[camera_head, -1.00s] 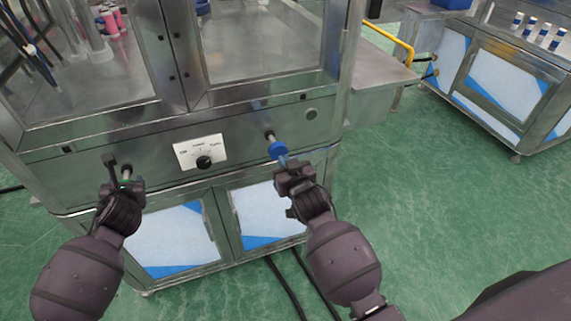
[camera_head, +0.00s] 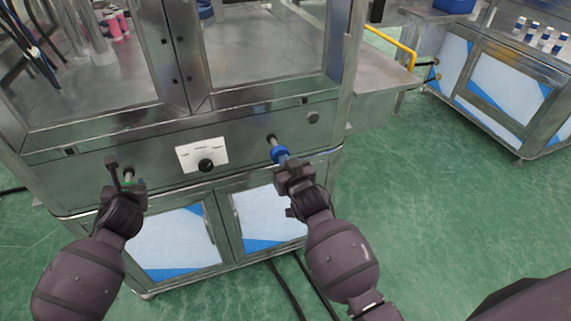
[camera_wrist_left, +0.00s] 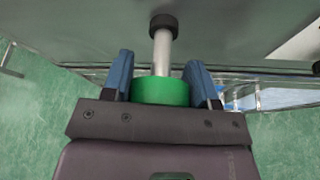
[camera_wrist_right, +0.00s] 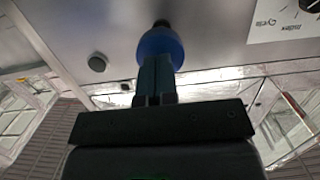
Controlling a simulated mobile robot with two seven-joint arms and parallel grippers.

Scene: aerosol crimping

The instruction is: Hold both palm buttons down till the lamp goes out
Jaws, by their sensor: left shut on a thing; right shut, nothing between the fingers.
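The green palm button (camera_wrist_left: 160,92) sits on a metal stem on the machine's front panel. My left gripper (camera_head: 124,183) has its fingers on either side of the green button and is shut on it; in the head view the gripper mostly hides this button. The blue palm button (camera_head: 279,154) is on the panel's right part. My right gripper (camera_head: 287,164) is shut and empty, its fingertips at the blue button's front face; they look to be touching it in the right wrist view (camera_wrist_right: 156,65). A dark, unlit round disc (camera_head: 313,117) is right of the blue button; I cannot tell whether it is the lamp.
A white plate with a black selector knob (camera_head: 206,165) is on the panel between the buttons. Glazed machine doors rise above, cabinet doors (camera_head: 180,243) lie below. Another bench (camera_head: 500,85) with several cans stands at right. Green floor and black cables lie in front.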

